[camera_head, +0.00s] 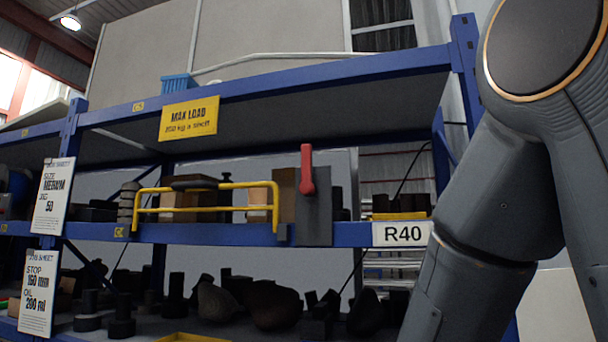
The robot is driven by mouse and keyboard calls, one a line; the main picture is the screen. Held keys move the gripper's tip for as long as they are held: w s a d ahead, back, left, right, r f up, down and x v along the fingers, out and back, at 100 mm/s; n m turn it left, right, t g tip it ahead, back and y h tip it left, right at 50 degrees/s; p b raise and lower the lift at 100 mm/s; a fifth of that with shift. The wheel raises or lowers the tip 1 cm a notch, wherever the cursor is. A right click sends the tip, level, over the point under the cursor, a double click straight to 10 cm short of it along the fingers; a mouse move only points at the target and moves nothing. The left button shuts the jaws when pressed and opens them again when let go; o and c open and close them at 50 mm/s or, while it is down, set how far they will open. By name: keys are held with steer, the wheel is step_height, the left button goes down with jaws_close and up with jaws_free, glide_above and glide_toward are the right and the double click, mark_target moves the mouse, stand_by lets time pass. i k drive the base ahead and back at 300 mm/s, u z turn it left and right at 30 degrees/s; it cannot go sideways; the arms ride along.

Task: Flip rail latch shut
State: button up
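The rail latch has a red handle (307,170) that stands upright on a dark grey plate (314,212). The plate is fixed at the front of the blue middle shelf beam. A yellow rail (205,186) runs along the shelf front to the left of the plate, with a dark sleeve (194,185) on its top bar. The rail's right end comes down just left of the plate. Whether the latch touches the rail cannot be told. My arm fills the right side of the view; my gripper is outside the picture.
Boxes (188,199) and dark parts stand behind the rail. An R40 label (402,233) is on the beam at right. A yellow load sign (188,118) hangs on the upper beam (275,87). White signs (53,196) hang at left. Dark parts fill the lower shelf.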

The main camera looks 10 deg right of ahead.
mark_target(307, 187)
steer(key=u, duration=0.9)
steer(key=k, duration=0.5)
steer(key=z, duration=0.6)
